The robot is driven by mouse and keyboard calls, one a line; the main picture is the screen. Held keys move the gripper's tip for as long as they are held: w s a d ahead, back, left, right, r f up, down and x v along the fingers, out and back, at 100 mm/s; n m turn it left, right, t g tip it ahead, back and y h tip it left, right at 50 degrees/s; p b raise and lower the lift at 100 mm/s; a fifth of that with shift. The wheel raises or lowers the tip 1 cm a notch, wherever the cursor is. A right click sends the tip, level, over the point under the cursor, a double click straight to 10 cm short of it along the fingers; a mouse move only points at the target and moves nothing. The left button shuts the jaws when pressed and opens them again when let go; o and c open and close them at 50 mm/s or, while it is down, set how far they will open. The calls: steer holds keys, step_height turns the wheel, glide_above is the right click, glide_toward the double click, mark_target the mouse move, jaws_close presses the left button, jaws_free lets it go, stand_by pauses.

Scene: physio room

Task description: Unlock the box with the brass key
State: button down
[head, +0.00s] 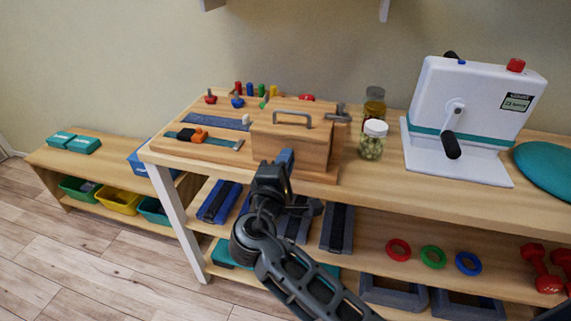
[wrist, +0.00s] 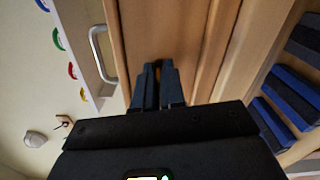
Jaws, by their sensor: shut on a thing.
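The wooden box (head: 300,138) with a grey metal handle stands on a wooden board on the bench. Its front face (wrist: 165,22) fills the middle of the wrist view, with the handle at the left. My gripper (head: 286,158) is at the lower front of the box. In the wrist view its dark fingers (wrist: 158,80) are close together, with a small brass-orange bit, the brass key (wrist: 158,66), showing between the tips. The tips are at or very near the box front. Most of the key and any keyhole are hidden, so I cannot tell how far in it is.
A jar with a white lid (head: 373,140) stands right of the box, and a white hand-crank machine (head: 465,115) beyond it. Straps with an orange buckle (head: 194,135) lie left. Blue blocks (wrist: 285,95) sit on the shelf below.

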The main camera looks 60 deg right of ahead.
steer(key=shift+f, duration=0.1)
stand_by(0.3)
steer(key=c, duration=1.3)
jaws_free()
steer(key=v, duration=0.8)
steer(key=shift+b, duration=0.3)
